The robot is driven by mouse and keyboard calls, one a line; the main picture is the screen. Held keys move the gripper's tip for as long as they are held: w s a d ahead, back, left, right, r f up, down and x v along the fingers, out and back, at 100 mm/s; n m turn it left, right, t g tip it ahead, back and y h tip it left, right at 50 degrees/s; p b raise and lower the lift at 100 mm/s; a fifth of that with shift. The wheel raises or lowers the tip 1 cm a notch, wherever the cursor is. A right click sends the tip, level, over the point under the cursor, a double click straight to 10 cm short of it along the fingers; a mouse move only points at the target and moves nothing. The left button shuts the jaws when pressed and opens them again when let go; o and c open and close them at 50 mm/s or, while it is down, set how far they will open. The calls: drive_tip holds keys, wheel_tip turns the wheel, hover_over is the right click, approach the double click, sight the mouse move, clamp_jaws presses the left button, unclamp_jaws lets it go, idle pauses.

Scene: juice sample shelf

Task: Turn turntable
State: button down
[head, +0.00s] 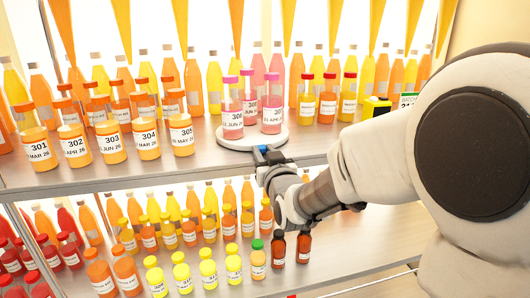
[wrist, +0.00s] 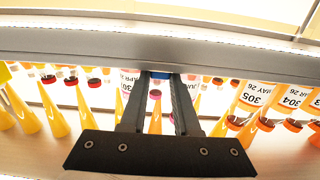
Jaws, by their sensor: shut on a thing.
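The turntable (head: 238,144) is a white round disc at the front edge of the upper shelf. Several pink sample bottles (head: 232,121) with white labels and pink or red caps stand on it. A small blue tab (head: 263,149) shows at its front rim. My gripper (head: 271,156) reaches up from the lower right and is shut on this tab. In the wrist view the blue tab (wrist: 156,77) shows between the two dark fingertips, and my gripper (wrist: 160,82) hides part of the bottles behind it. The turntable's disc is not clear in the wrist view.
Orange jars (head: 76,145) numbered 301 to 305 stand left of the turntable. Red-capped bottles (head: 327,98) and a black-and-yellow item (head: 376,107) stand to the right. Tall bottles line the back. The lower shelf holds small bottles, including a green-capped one (head: 258,261) and brown ones (head: 303,247) below my gripper.

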sight(234, 158)
drive_tip(key=shift+a, duration=0.1)
idle(0.8)
drive_tip(key=shift+s+a+m+h+b, duration=0.15)
drive_tip(key=shift+a+m+h+b, duration=0.35)
drive_tip(key=shift+h+b, duration=0.25)
drive_tip(key=shift+s+a+m+t+h, duration=0.15)
drive_tip(key=shift+a+m+t+h, duration=0.15)
drive_tip(key=shift+a+m+h, duration=0.5)
drive_tip(key=shift+a+r+m+h+p, duration=0.1)
drive_tip(key=shift+a+m+h+p, duration=0.5)
drive_tip(key=shift+a+h, duration=0.8)
drive_tip(key=shift+w+a+m+h+p, duration=0.15)
drive_tip(key=shift+a+m+h+p, duration=0.35)
drive_tip(key=shift+h, duration=0.4)
drive_tip(key=shift+w+a+m+h+p, duration=0.1)
drive_tip(key=shift+a+m+h+p, duration=0.25)
drive_tip(key=shift+m+h, duration=0.4)
drive_tip(key=c, duration=0.6)
unclamp_jaws()
drive_tip(key=shift+c, duration=0.2)
